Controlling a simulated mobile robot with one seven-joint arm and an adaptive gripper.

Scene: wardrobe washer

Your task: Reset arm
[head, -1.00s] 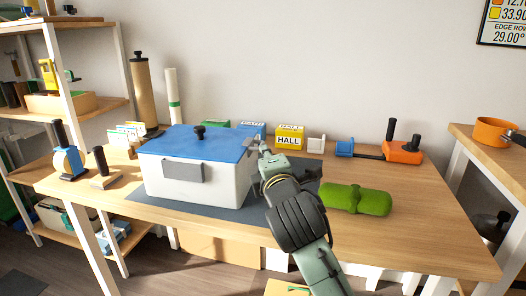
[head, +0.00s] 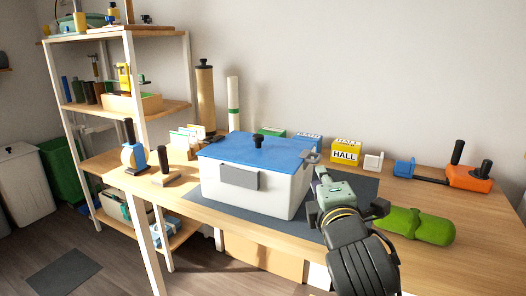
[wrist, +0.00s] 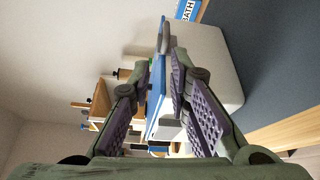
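My gripper (head: 318,178) is at the right side of a white box (head: 285,195) with a blue lid (head: 225,147). Its two purple-padded fingers stand apart in the wrist view (wrist: 163,72), with nothing seen clasped between them. A grey tab (head: 310,157) at the lid's right edge lies just beyond the fingertips; it also shows in the wrist view (wrist: 165,40). The lid rests on the box and has a black knob (head: 257,141). My forearm hides part of the table's front right.
The box stands on a dark mat (head: 352,187) on a wooden table (head: 480,225). A green roll (head: 415,226) lies close to the right of my arm. A yellow HALL box (head: 346,152) and an orange tool (head: 470,178) stand behind. A shelf unit (head: 150,108) is at left.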

